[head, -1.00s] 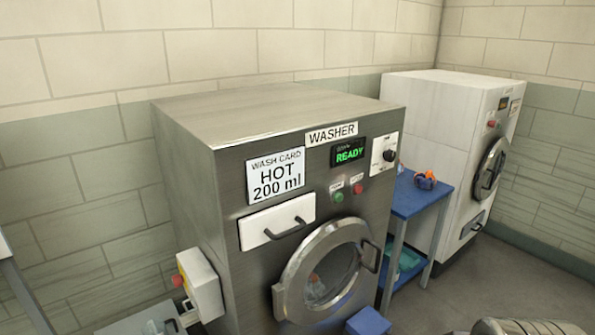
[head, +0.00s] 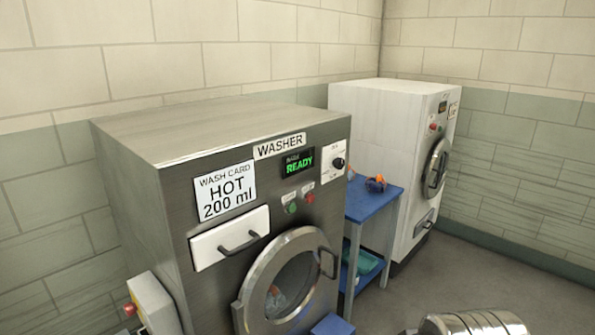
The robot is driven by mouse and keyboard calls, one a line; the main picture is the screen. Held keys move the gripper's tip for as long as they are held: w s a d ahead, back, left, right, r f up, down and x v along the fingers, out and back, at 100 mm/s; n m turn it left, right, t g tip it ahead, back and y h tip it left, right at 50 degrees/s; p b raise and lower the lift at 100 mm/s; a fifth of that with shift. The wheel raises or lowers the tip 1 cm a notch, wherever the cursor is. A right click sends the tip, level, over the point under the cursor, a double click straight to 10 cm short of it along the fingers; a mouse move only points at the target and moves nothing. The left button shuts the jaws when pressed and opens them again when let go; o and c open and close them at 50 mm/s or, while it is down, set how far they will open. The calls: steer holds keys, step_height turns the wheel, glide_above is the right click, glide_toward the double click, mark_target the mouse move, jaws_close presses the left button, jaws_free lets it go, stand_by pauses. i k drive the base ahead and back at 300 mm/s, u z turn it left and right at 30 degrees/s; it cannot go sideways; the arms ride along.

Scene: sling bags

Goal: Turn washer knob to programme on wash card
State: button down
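The washer (head: 140,195) is a steel machine at the left and centre of the head view, labelled WASHER. Its black programme knob (head: 339,163) sits on a white plate at the upper right of the front; the plate's small markings are too small to read. The wash card (head: 225,191) on the front reads HOT 200 ml. The display (head: 297,163) shows READY in green. A silver cylindrical part at the bottom right looks like my arm. My gripper's fingers are not in view.
The round washer door (head: 288,285) looks closed, with something inside. A white drawer (head: 229,238) with a handle, a green button (head: 291,208) and a red button (head: 309,198) are on the front. A blue table (head: 373,204) stands between the washer and a white machine (head: 372,135).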

mark_target(338, 162)
steer(key=k, duration=0.65)
steer(key=u, duration=0.4)
steer(key=i, duration=1.75)
steer(key=u, duration=0.1)
